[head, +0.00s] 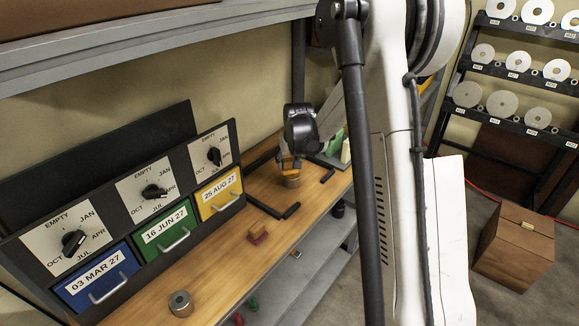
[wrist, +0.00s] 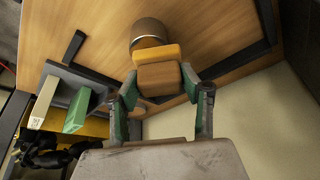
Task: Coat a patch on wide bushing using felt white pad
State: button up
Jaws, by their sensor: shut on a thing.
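A round metal bushing (wrist: 150,28) with a brownish top stands upright on the wooden bench, also in the head view (head: 293,182). My gripper (wrist: 160,92) is shut on a wooden block (wrist: 159,77) with a yellow pad (wrist: 158,53) on its far face. In the head view my gripper (head: 290,162) points down just above the bushing. The yellow pad overlaps the bushing's edge in the wrist view; I cannot tell whether they touch. A white pad (wrist: 44,103) stands in a dark rack, apart from my gripper. A second grey bushing (head: 180,304) stands at the near bench end.
A green pad (wrist: 77,110) stands beside the white one in the rack (wrist: 80,76). Black corner bars (head: 265,207) frame the bushing. Blue, green and yellow drawers (head: 166,230) with dials line the left. Bare bench lies between.

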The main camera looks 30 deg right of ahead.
aim_at(288, 160)
jog(key=shift+r+p, duration=1.05)
jog(key=shift+r, duration=1.55)
jog(key=shift+a, duration=0.1)
